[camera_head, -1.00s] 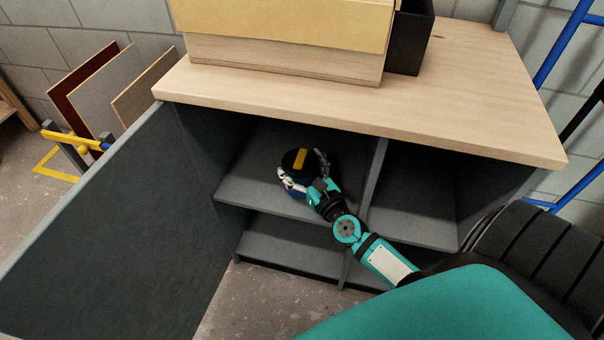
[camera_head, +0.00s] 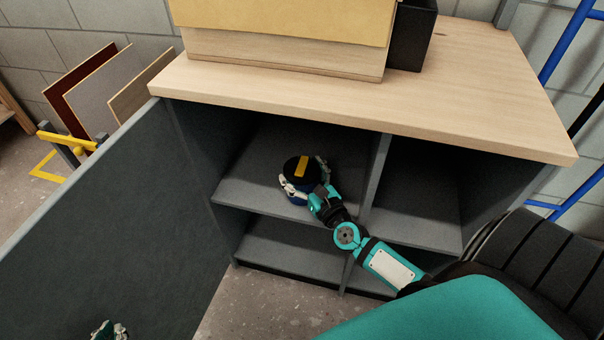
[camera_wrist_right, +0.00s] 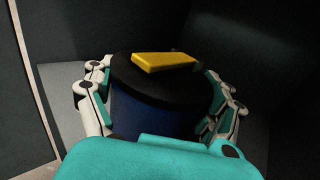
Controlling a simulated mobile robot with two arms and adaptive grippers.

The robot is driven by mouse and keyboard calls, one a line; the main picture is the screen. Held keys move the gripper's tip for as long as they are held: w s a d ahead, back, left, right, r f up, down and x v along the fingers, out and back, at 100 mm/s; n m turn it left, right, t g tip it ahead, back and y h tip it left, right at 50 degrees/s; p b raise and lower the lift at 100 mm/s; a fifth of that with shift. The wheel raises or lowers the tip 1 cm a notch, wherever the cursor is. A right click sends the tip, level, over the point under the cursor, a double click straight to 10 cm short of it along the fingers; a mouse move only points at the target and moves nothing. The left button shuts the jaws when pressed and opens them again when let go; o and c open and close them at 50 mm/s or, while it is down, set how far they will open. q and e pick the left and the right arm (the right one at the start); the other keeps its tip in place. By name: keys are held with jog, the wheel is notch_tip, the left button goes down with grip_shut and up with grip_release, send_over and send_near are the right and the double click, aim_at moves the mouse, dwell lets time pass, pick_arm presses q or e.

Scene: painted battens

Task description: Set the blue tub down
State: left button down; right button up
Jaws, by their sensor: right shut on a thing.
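The blue tub (camera_head: 297,199) has a black lid with a yellow bar on top. It stands upright inside the upper left compartment of the grey cabinet (camera_head: 245,190), at the level of the middle shelf. I cannot tell whether its base touches the shelf. My right gripper (camera_head: 306,180) is shut on the tub, with its white and teal fingers on both sides. In the right wrist view the tub (camera_wrist_right: 150,115) sits between the fingers, and its base is hidden. Part of my left gripper (camera_head: 109,330) shows at the bottom left, away from the tub; its opening is unclear.
The cabinet's grey door (camera_head: 110,215) stands open on the left. A divider (camera_head: 376,180) separates the compartments, and the right one looks empty. The wooden top (camera_head: 480,90) overhangs the shelves and carries a yellow-fronted wooden box (camera_head: 285,45) and a black bin (camera_head: 412,35).

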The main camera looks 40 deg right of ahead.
jog(key=o, duration=1.4)
jog(key=shift+f, duration=0.1)
